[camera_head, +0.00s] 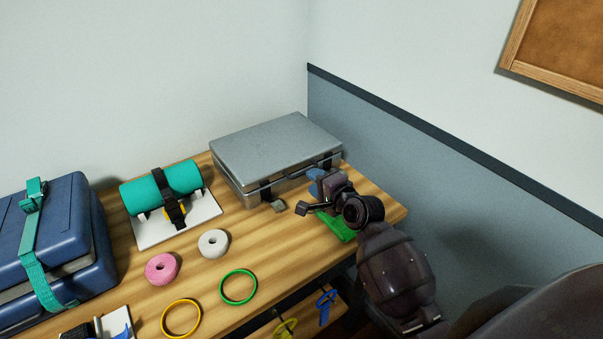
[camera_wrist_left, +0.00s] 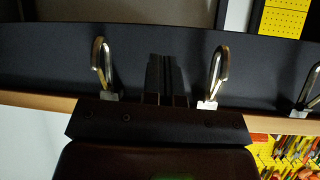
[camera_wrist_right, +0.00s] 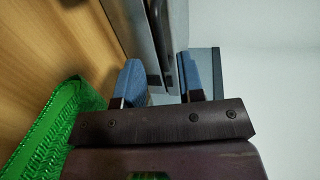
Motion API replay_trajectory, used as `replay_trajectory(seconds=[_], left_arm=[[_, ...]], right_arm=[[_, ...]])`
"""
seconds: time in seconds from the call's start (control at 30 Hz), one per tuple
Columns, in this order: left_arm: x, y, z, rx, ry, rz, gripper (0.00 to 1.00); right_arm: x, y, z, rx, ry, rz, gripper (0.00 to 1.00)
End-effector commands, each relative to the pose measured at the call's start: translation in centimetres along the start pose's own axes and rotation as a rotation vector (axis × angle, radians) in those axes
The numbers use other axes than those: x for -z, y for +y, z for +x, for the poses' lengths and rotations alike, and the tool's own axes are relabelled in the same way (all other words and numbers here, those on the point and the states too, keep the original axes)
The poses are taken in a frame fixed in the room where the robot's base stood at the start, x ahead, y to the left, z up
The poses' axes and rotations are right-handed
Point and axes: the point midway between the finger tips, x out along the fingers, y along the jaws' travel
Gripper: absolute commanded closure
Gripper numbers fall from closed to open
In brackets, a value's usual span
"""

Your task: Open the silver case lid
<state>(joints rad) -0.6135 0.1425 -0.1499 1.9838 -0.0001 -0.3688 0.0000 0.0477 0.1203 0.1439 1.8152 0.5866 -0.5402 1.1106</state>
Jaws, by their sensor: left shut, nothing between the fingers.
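The silver case (camera_head: 275,148) stands at the back right of the wooden table with its lid down. Its front has a dark handle and two dark latches; the left latch (camera_head: 266,192) shows clearly, the right one lies close by my right gripper. My right gripper (camera_head: 309,192) is at the case's front right. In the right wrist view, its blue-padded fingers (camera_wrist_right: 165,82) are apart, with the case's metal side (camera_wrist_right: 144,25) and a dark part just beyond them. I cannot tell whether they touch. My left gripper (camera_wrist_left: 166,80) is shut and empty, outside the head view.
A green mesh item (camera_head: 337,226) lies under my right gripper. White (camera_head: 213,243) and pink (camera_head: 161,268) rolls, green (camera_head: 238,287) and yellow rings (camera_head: 181,318), and a strapped teal roll (camera_head: 160,186) are left. A blue case (camera_head: 60,235) stands far left. Carabiners (camera_wrist_left: 215,75) hang near my left gripper.

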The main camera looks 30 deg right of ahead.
Motion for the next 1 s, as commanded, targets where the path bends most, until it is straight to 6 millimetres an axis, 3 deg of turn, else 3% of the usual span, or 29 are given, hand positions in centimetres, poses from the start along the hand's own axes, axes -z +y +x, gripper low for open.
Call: replay_trajectory(seconds=[0.1,0.33,0.8,1.0], left_arm=[[-0.1,0.1,0.3,-0.001,0.003,0.001,1.0],[0.1,0.1,0.7,-0.003,0.011,0.002,1.0],[0.3,0.2,0.8,-0.004,0.016,0.003,1.0],[0.2,0.2,0.8,-0.003,0.014,0.002,1.0]], right_arm=[[0.0,0.1,2.2,0.0,-0.001,-0.001,0.65],[0.0,0.0,5.0,0.0,0.0,-0.002,0.65],[0.0,0.0,6.0,0.0,0.001,-0.001,0.65],[0.0,0.0,6.0,0.0,0.001,-0.001,0.95]])
